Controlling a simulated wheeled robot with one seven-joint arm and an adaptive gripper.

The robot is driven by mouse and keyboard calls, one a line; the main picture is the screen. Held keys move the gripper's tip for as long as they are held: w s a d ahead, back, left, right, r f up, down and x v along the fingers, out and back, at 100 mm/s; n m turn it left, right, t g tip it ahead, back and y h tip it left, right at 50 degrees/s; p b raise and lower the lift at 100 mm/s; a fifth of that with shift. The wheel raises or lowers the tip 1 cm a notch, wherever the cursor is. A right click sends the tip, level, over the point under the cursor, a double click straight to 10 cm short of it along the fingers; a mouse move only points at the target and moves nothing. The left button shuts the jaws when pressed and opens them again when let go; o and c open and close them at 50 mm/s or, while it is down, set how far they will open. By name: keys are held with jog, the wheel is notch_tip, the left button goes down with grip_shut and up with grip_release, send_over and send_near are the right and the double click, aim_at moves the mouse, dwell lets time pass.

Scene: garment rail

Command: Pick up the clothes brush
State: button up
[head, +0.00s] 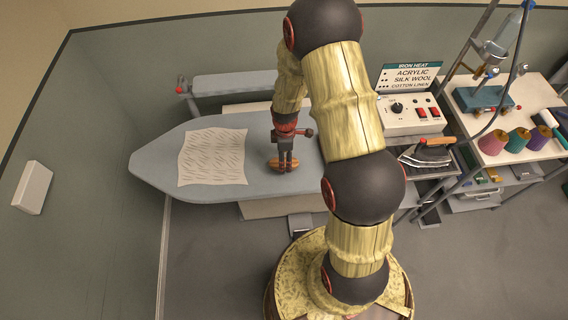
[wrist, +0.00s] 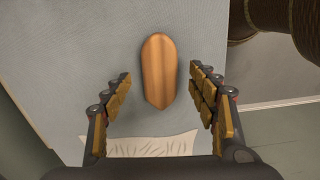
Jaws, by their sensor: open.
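The clothes brush (wrist: 159,70) shows in the wrist view as a long wooden oval with pointed ends, lying on the grey ironing board (wrist: 100,30). In the head view the brush (head: 273,164) is mostly hidden behind my gripper (head: 285,168), with its wooden ends showing at either side. My gripper (wrist: 160,108) is open, with one padded finger toward each side of the brush. Nothing is held. In the wrist view the brush lies between and a little beyond the fingertips. I cannot tell the exact height of the fingers above it.
A creased pale cloth (head: 213,157) lies on the board to the left of my gripper. An iron (head: 428,152) rests right of my arm, below a control box (head: 412,115). Thread spools (head: 517,139) stand on a side table. A narrow padded board (head: 235,84) lies behind.

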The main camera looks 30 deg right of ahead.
jog(key=shift+w+a+f, duration=0.1)
jog(key=shift+f, duration=1.8)
jog(key=shift+c, duration=0.7)
jog(key=c, duration=1.1)
jog(key=shift+c, duration=0.3)
